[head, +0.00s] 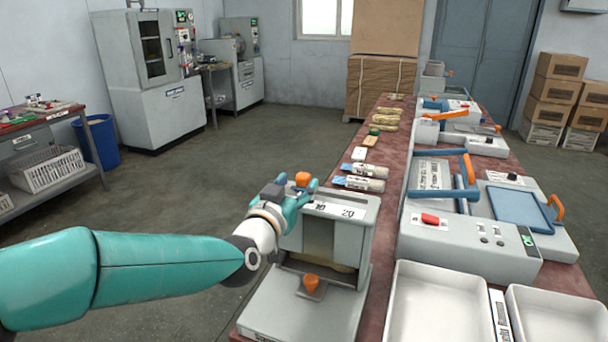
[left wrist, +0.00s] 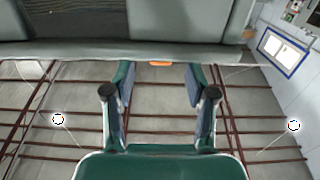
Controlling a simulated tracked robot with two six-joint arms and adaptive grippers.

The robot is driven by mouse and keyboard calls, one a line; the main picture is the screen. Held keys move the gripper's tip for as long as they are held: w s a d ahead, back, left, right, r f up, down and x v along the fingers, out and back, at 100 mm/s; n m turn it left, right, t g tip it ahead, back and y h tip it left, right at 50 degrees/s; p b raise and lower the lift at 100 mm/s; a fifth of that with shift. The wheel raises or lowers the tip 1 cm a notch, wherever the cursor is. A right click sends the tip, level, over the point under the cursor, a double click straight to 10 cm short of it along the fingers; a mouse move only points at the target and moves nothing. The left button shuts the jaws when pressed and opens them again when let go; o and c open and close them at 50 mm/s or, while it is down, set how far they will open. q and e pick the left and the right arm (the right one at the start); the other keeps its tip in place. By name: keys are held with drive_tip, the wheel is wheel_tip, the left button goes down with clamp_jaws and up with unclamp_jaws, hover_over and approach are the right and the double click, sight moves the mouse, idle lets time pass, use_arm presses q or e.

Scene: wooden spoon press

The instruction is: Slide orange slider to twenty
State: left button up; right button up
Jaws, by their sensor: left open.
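The orange slider (head: 303,179) sits at the top edge of the grey press (head: 345,240), left of a printed scale whose "20" (head: 348,213) shows on the right. My left gripper (head: 298,192) is at the press's top left, its fingers around the slider's area. It is open. In the left wrist view an orange piece (left wrist: 160,63) shows between the two open fingertips (left wrist: 160,78), at the grey machine's edge. Contact with the fingers cannot be made out. My right gripper is not in view.
The red-brown bench (head: 384,180) holds a grey machine with a red switch (head: 430,219) right of the press. White trays (head: 437,305) stand at the front right. Small packets (head: 365,170) lie behind the press. Open floor lies to the left.

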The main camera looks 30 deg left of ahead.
sight(301, 179)
use_arm(q)
drive_tip(key=shift+x, duration=2.3)
clamp_jaws()
